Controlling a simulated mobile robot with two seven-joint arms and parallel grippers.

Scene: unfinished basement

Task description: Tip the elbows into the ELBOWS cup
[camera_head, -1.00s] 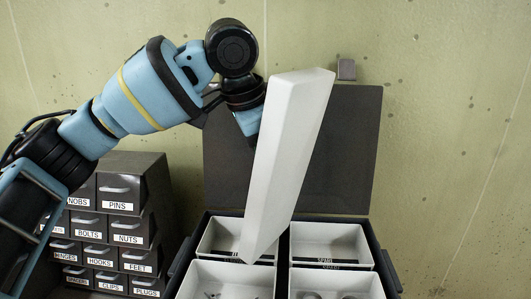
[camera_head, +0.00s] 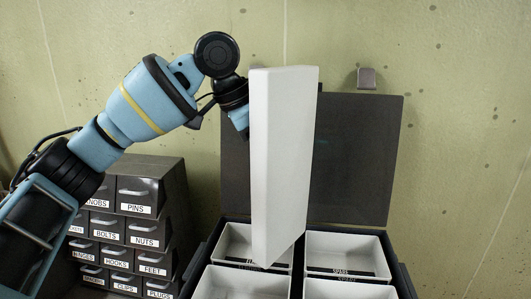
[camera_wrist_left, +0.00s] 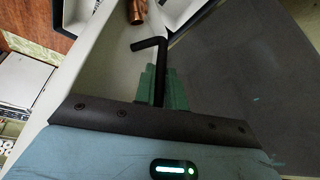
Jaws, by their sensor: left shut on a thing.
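A long pale grey tray (camera_head: 282,160) stands nearly upright in the head view, its lower end over the back left cup. My left gripper (camera_head: 240,122) is behind the tray's upper left side, its fingertips hidden there. In the left wrist view the green finger pads (camera_wrist_left: 162,88) are shut on a black bent handle (camera_wrist_left: 157,60). A copper piece (camera_wrist_left: 136,11) shows beyond it; I cannot tell whether it lies in the tray or the cup. The back left cup (camera_head: 232,243) has a partly hidden label starting "EL". My right gripper is not in view.
The cups sit in a dark case with a raised lid (camera_head: 358,160). A SPARE cup (camera_head: 345,250) is at the back right. A labelled drawer cabinet (camera_head: 150,170) stands left of the case. A small bracket (camera_head: 366,78) is on the wall above the lid.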

